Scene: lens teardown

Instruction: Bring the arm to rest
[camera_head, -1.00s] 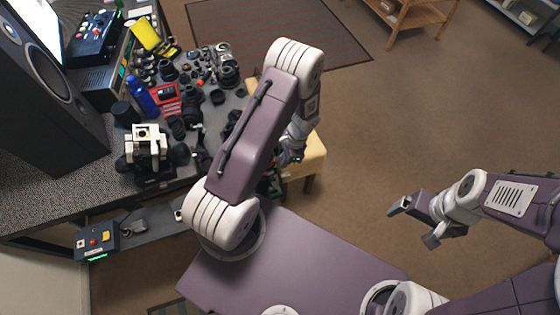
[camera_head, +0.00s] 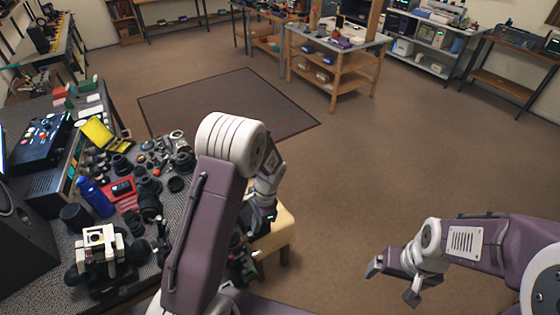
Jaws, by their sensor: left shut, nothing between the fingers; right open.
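My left arm rises in the lower middle, bends at its white elbow and reaches down beside the worktable. My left gripper (camera_head: 264,216) is shut and empty at the end of that arm, by the yellow stool (camera_head: 278,234). Its fingertips are small and partly hidden. My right gripper (camera_head: 393,282) is open and empty at the lower right. Its two fingers are spread apart, above bare floor and touching nothing.
The worktable at left holds several dark lens parts (camera_head: 149,207), a blue bottle (camera_head: 96,198), a red device (camera_head: 122,190), a yellow case (camera_head: 100,133) and a white-topped device (camera_head: 100,245). A dark mat (camera_head: 225,100) lies beyond. Brown floor (camera_head: 400,160) is clear at centre and right.

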